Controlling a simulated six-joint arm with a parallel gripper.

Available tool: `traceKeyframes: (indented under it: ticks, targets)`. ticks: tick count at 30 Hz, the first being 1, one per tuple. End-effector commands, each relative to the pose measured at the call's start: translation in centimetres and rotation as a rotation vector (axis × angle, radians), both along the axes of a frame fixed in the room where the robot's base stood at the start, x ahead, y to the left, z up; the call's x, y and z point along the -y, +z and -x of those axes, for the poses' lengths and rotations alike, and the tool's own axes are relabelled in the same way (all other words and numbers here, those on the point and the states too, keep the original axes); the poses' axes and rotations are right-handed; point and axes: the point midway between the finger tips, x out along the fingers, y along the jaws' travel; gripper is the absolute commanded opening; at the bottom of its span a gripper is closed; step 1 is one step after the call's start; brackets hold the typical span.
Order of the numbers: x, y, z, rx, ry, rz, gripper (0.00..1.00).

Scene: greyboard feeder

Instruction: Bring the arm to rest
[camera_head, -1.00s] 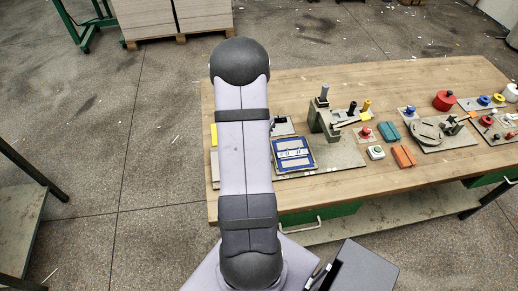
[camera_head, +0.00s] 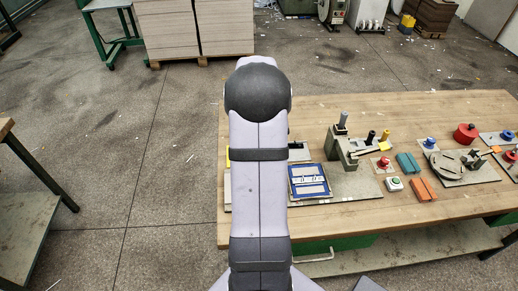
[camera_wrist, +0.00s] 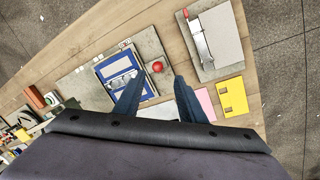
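My arm (camera_head: 258,185) stands upright in the middle of the head view, and its upper part hides my gripper there. In the wrist view my gripper (camera_wrist: 157,88) shows two dark blue fingers, spread apart with no object held between them. They are above the workbench (camera_wrist: 160,49). A blue-framed fixture (camera_wrist: 120,68) lies just left of the fingertips in that view, and it also shows right of my arm in the head view (camera_head: 309,196). A red button (camera_wrist: 157,66) shows between the fingertips. I cannot tell the height above the bench.
A board with a metal part (camera_wrist: 222,44) and a yellow piece (camera_wrist: 232,97) lie right of the fingers. In the head view a grey stand (camera_head: 342,147), orange block (camera_head: 424,189) and round dial plate (camera_head: 450,162) are to the right. Pallet stacks (camera_head: 195,28) stand behind.

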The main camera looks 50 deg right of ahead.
Motion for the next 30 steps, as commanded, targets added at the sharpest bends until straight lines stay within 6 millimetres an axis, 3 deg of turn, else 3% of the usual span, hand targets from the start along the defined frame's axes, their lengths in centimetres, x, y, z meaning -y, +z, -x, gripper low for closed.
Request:
traceKeyframes:
  ticks: [5, 8, 10, 14, 18, 24, 30]
  targets:
    - [-0.2, 0.0, -0.1, 0.001, 0.008, -0.001, 0.37]
    - [-1.8, 0.3, -1.1, 0.009, 0.067, -0.006, 0.37]
    - [-3.8, 0.6, -2.0, 0.018, 0.141, -0.015, 0.37]
    - [-9.8, 1.2, -4.0, 0.042, 0.356, -0.040, 0.37]
    - [-17.9, 1.6, -4.7, 0.073, 0.649, -0.074, 0.37]
    - [-27.6, 1.4, -2.4, 0.108, 1.041, -0.119, 0.37]
    - [-32.6, 0.7, 0.7, 0.125, 1.289, -0.149, 0.37]
